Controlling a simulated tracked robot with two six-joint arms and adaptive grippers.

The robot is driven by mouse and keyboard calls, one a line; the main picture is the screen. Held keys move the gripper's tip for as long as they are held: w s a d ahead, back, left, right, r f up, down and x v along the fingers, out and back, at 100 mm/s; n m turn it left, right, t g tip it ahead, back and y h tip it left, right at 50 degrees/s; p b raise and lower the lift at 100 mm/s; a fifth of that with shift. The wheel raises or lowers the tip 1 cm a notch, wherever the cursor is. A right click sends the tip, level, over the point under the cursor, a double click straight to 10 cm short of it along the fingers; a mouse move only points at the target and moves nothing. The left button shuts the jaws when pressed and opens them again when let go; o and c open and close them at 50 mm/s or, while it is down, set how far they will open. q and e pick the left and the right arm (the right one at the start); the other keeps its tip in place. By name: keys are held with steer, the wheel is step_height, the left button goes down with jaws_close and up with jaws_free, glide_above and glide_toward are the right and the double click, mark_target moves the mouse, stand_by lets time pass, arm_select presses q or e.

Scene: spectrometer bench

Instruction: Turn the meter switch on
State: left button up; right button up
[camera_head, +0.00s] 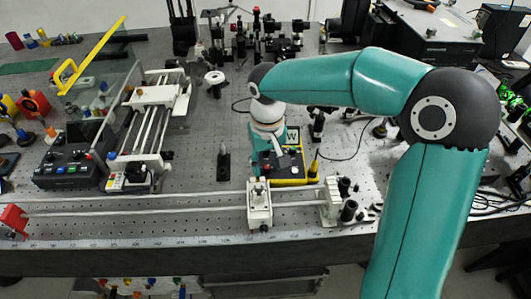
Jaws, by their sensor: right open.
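The meter (288,163) is a small box with a dark panel, yellow edging and a display marked "W", standing near the middle of the bench. My right arm comes in from the right, arches over the bench and bends down at the wrist. My right gripper (261,158) points down at the meter's left side and covers part of it. The gripper is open, but its fingertips are small and partly hidden, so I cannot tell whether they touch the meter. The meter's switch is too small to make out. My left gripper is out of view.
A white slider block (259,206) on a long rail stands in front of the meter. A dark control box (70,170) and a white rail stage (150,130) stand at left. Optical mounts fill the back.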

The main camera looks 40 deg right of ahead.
mark_target(267, 167)
step_height(267, 167, up, 12)
stand_by(0.5)
steer(key=shift+f, duration=0.2)
